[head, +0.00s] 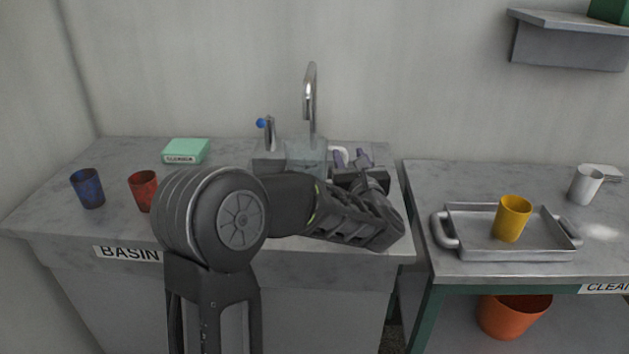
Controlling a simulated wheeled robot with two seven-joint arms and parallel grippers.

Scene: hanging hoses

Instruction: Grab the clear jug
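The clear jug (305,157) stands at the sink under the tap, see-through and hard to make out against the basin. My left gripper (351,158) reaches over the counter just right of the jug, with its two purple-grey fingertips apart. A small white curved piece shows by the fingertips; I cannot tell whether it is the jug's handle. My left arm hides the front of the sink and the jug's lower part. My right gripper is not in view.
A tap (311,95) rises behind the jug. A blue cup (88,188), a red cup (143,190) and a green box (186,151) stand left. On the right table are a metal tray (470,249) holding a yellow cup (512,218), and a white cup (585,184).

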